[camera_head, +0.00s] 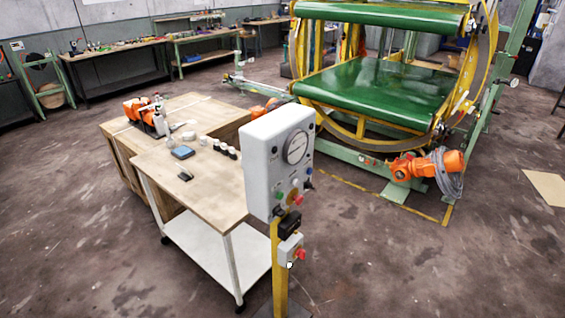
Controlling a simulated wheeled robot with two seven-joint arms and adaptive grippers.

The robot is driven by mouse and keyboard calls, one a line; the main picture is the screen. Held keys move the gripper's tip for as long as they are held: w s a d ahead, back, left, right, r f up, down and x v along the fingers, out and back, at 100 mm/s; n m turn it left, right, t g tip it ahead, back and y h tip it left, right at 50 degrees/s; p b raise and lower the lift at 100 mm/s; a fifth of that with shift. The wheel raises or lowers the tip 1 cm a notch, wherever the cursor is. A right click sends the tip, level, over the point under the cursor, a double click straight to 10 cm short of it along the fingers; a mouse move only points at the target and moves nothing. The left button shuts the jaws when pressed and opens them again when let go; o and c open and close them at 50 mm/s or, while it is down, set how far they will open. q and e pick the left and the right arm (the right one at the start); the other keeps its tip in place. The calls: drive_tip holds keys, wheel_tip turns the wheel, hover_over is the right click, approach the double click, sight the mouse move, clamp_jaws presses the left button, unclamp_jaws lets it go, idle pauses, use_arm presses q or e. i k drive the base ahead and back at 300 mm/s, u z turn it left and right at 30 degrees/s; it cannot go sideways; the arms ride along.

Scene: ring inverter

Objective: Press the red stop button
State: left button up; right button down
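A grey-white control box (262,165) stands on a yellow post (280,285) in the middle of the view. Its right-hand face carries a round dial (297,147), several small knobs and lights, and a red button (298,200) low down. Below it, a smaller white box (286,250) on the same post has another red button (301,254) sticking out to the right. I cannot read any label that tells which one is the stop button. Neither of my grippers shows in this view.
A wooden-topped workbench (207,187) with bottles and small parts stands left of the post. Behind right is a large machine with green rollers (380,90) and a yellow ring; an orange motor (430,166) is at its base. Floor in front and right (400,270) is clear.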

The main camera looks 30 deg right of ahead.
sight(298, 200)
drive_tip(key=z, duration=0.55)
drive_tip(key=k, duration=0.7)
drive_tip(key=z, duration=1)
drive_tip(key=k, duration=0.7)
drive_tip(key=z, duration=0.55)
drive_tip(key=i, duration=1.75)
drive_tip(key=u, duration=1.55)
drive_tip(key=i, duration=0.65)
drive_tip(key=u, duration=0.65)
